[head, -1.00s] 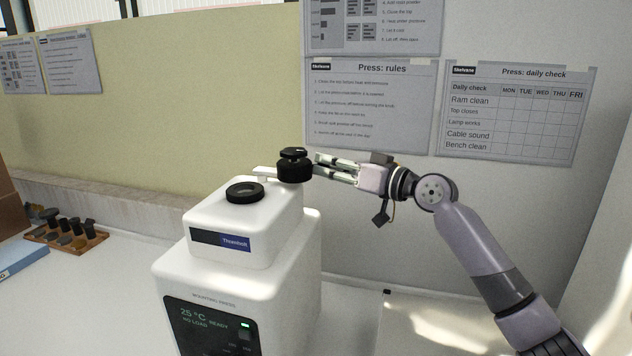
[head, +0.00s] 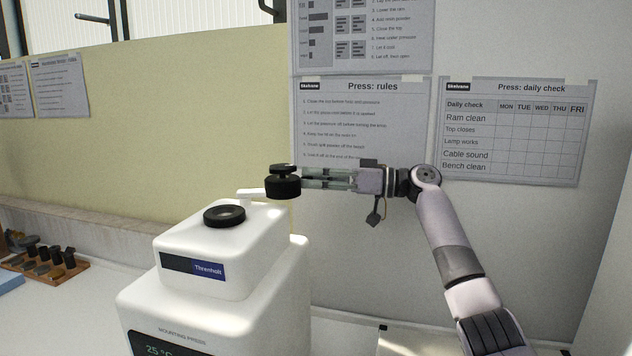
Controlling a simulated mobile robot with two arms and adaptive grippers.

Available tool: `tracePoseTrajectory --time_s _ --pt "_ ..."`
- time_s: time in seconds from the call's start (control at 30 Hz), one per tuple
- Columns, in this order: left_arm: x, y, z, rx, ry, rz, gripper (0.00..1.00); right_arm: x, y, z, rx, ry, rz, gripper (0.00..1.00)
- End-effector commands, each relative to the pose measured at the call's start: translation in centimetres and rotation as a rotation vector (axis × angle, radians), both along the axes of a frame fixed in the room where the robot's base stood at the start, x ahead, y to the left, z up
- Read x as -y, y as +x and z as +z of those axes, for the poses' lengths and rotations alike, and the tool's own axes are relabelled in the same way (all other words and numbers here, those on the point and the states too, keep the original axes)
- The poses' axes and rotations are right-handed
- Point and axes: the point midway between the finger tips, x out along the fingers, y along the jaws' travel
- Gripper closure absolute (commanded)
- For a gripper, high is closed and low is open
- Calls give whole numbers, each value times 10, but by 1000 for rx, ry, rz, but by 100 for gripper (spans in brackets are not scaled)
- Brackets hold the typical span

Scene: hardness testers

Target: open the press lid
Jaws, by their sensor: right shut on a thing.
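The white mounting press (head: 225,270) stands on the bench in the lower middle of the head view. A dark ring surrounds its round top opening (head: 224,215), which is uncovered. The black press lid (head: 283,187), with a knob on top, sits on a short white arm to the right of and behind the opening, above the press top. My right gripper (head: 304,178) reaches in from the right and is shut at the lid's right side. The fingertips meet the lid's edge, and their exact contact is hard to see. My left gripper is not in view.
An orange-brown rack (head: 50,272) of small dark parts lies on the bench at the left, with a blue object (head: 10,284) beside it. A wall with posted sheets (head: 362,130) stands close behind the press and my right arm.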

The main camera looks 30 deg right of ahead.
Motion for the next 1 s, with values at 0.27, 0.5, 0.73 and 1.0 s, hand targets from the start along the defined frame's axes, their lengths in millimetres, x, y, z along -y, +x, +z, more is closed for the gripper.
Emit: tracePoseTrajectory --time_s 0.27,0.5,0.73,1.0 --pt "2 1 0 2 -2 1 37 -12 0 -5 -8 -8 28 100" --pt "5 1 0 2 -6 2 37 -12 0 -6 -9 -8 26 64" --pt "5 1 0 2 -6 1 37 -11 1 -8 -13 -9 24 64" --pt "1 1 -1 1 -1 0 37 -8 0 -10 -17 -10 21 64"
